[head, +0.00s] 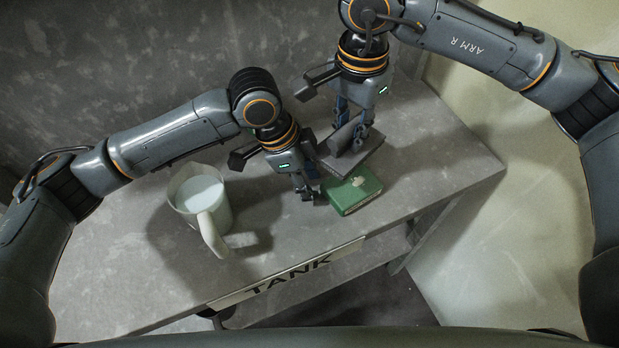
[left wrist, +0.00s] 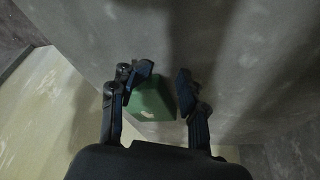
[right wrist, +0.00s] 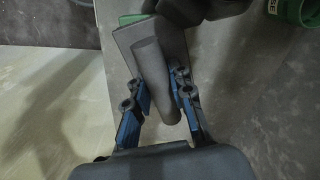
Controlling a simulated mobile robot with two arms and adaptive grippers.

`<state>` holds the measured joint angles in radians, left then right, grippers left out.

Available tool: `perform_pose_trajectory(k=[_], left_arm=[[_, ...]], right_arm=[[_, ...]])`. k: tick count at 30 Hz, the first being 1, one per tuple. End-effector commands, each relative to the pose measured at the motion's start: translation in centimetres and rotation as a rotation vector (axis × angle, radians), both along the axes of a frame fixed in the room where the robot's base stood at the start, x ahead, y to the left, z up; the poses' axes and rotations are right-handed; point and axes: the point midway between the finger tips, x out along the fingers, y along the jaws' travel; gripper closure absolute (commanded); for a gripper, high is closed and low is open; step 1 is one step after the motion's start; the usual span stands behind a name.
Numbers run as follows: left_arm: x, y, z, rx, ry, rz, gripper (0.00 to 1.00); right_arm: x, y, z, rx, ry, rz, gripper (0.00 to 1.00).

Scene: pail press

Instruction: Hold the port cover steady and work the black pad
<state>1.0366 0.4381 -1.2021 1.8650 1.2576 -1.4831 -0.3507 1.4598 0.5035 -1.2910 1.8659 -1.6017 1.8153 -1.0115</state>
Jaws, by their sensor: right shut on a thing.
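The green block (head: 345,196), the likeliest port cover, lies on the grey table with a pale patch on top. My left gripper (head: 307,192) is low at its left side. In the left wrist view the fingers (left wrist: 160,80) are apart, with the block (left wrist: 152,103) between and beyond them; I cannot tell whether they touch it. The dark grey pad (head: 362,156) has a thick round handle. My right gripper (head: 350,128) is shut on this handle, which shows between its fingers (right wrist: 160,88). The pad is close behind the block; contact is unclear.
A pale jug (head: 218,208) with whitish contents stands on the table at the left. A green round thing (right wrist: 293,10) with letters shows at the right wrist view's corner. A TANK sign (head: 290,272) is on the table's front edge. The table's right end is clear.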

Motion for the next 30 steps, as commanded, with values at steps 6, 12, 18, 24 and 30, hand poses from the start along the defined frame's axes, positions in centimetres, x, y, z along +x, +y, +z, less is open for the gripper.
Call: perform_pose_trajectory(k=[6, 12, 18, 24, 30], left_arm=[[0.0, 0.0, 0.1, 0.000, -0.001, 0.000, 0.59], [0.2, 0.8, 2.3, -0.001, -0.004, 0.001, 0.59], [0.3, 2.3, 6.4, -0.001, -0.005, 0.002, 0.59], [0.4, 3.5, 9.7, 0.000, -0.003, 0.001, 0.59], [0.4, 4.1, 11.1, 0.000, -0.001, 0.000, 0.59]], right_arm=[[0.0, 0.0, 0.0, 0.000, 0.000, 0.000, 1.00], [0.0, 0.0, 0.0, 0.000, 0.000, 0.000, 1.00], [0.0, 0.0, 0.0, 0.000, 0.000, 0.000, 1.00], [0.0, 0.0, 0.0, 0.000, 0.000, 0.000, 1.00], [0.0, 0.0, 0.0, 0.000, 0.000, 0.000, 1.00]])
